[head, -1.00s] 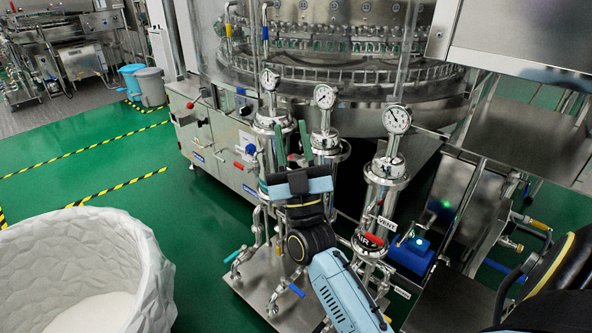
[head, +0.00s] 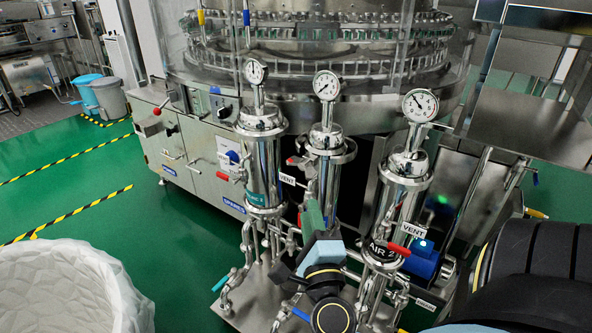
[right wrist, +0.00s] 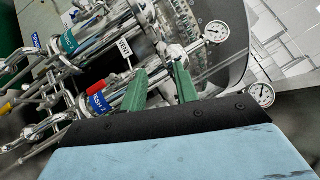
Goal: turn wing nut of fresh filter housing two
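The middle steel filter housing (head: 326,170) stands upright under a round gauge (head: 326,86) in the head view. In the right wrist view a blue label ending in "RESH 2" (right wrist: 99,103) is beside my left-hand green finger. The housing's upper clamp ring (head: 327,148) shows, but I cannot clearly make out its wing nut. My right gripper (head: 314,207) is in front of the lower part of this housing and hides some of it. In the right wrist view its green fingers (right wrist: 160,72) are apart, with no object visibly held. My left gripper is not in view.
A housing with a green label (head: 259,165) stands to the left, and the "AIR 2" housing (head: 405,190) to the right. Red valve handles and VENT tags stick out between them. A white bin (head: 65,285) stands at lower left on green floor.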

